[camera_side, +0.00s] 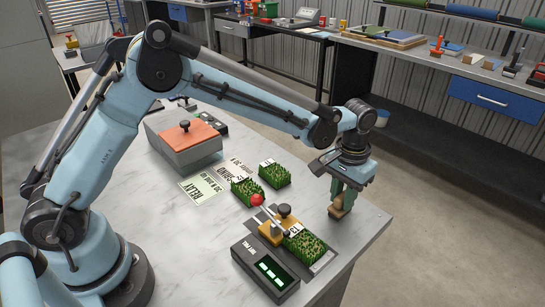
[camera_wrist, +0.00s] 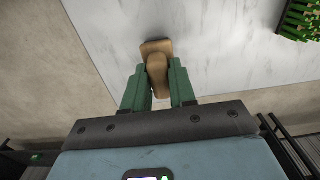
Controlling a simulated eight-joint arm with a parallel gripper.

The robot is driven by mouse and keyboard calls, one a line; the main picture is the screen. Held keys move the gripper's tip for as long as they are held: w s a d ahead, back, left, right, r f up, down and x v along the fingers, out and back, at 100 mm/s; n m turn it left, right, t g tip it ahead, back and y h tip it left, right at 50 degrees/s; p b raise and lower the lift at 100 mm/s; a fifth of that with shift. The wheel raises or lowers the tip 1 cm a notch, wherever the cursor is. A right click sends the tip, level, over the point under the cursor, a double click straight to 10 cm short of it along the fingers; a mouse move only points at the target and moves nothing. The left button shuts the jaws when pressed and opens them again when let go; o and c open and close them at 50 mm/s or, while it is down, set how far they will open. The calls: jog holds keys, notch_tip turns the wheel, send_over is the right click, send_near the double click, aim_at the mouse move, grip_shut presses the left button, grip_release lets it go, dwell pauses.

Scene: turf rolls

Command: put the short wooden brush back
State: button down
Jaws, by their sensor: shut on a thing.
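My gripper (camera_side: 339,200) is above the right end of the marble-topped table, fingers pointing down. Its green fingers are closed on the short wooden brush (camera_side: 336,213). In the wrist view the brush (camera_wrist: 155,48) is a tan wooden piece between the two fingertips (camera_wrist: 158,70), with its wider end beyond them over the pale tabletop. The brush is low, close to the table surface; I cannot tell whether it touches. Its bristles are not visible.
Turf pieces (camera_side: 274,174) stand left of my gripper; another (camera_side: 307,247) lies by a yellow device with a red-knobbed lever (camera_side: 257,200). A black display unit (camera_side: 266,271) is at the front. A grey box with orange lid (camera_side: 184,155) and printed cards (camera_side: 203,187) are further left. The table edge (camera_side: 375,237) is near.

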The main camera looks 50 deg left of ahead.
aim_at(343, 194)
jog(key=c, duration=0.9)
grip_release()
jog(key=shift+r, duration=0.1)
notch_tip(343, 194, up, 11)
jog(key=s+a+r+t, duration=0.3)
jog(key=s+a+r, duration=0.2)
jog(key=s+a, duration=0.3)
jog(key=s+a+f+t, duration=0.1)
jog(key=s+a, duration=0.1)
jog(key=s, duration=0.1)
jog(key=s+a+f+t, duration=0.1)
jog(key=s+a+f, duration=0.1)
jog(key=s+a, duration=0.1)
jog(key=s+a+f+t, duration=0.2)
jog(key=s, duration=0.1)
jog(key=shift+s+a, duration=0.25)
jog(key=shift+r, duration=0.1)
